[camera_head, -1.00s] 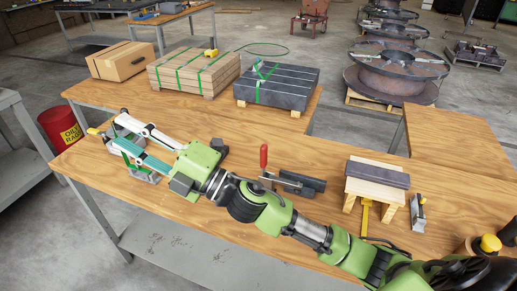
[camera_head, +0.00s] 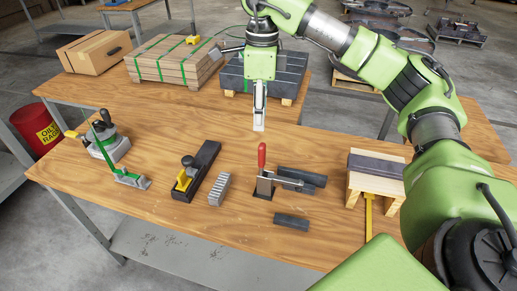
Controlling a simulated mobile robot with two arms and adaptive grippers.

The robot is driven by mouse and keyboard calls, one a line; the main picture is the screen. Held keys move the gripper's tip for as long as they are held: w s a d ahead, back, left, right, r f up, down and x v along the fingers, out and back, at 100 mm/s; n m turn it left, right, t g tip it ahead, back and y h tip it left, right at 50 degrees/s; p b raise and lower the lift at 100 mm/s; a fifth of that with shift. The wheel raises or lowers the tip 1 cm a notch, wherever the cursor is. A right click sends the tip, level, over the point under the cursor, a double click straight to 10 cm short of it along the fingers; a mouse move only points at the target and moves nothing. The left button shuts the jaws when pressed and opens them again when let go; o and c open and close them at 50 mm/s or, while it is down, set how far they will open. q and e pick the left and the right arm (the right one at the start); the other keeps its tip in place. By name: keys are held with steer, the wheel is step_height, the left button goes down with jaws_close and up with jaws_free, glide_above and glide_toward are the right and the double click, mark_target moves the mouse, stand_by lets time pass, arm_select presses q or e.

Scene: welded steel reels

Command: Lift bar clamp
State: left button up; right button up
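A long green bar with a grey foot (camera_head: 124,168) lies at the left of the wooden workbench and looks like the bar clamp. It lies against a grey tool with black knobs (camera_head: 106,143), and I cannot clearly tell where one ends and the other begins. My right gripper (camera_head: 259,126) points down over the bench's middle back, to the right of the green bar and well apart from it. I see it edge-on, so its opening is hidden; no held object shows. My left gripper is not in view.
A black and yellow hand plane (camera_head: 197,172), ribbed grey block (camera_head: 220,189), red-handled toggle clamp (camera_head: 263,174) and dark steel bar (camera_head: 291,222) stand along the bench's middle. A dark slab on wood (camera_head: 377,167) stands right. Bare wood lies between the green bar and the plane.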

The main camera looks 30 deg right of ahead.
mark_target(262, 153)
steer(key=f+p, duration=0.1)
steer(key=f, duration=0.3)
steer(key=f+p, duration=0.1)
steer(key=f, duration=0.3)
steer(key=f+p, duration=0.1)
steer(key=f, duration=0.2)
steer(key=shift+s+d+f, duration=0.2)
steer(key=shift+d+f, duration=0.05)
steer(key=shift+f, duration=1.05)
steer(key=shift+c, duration=0.5)
jaws_close()
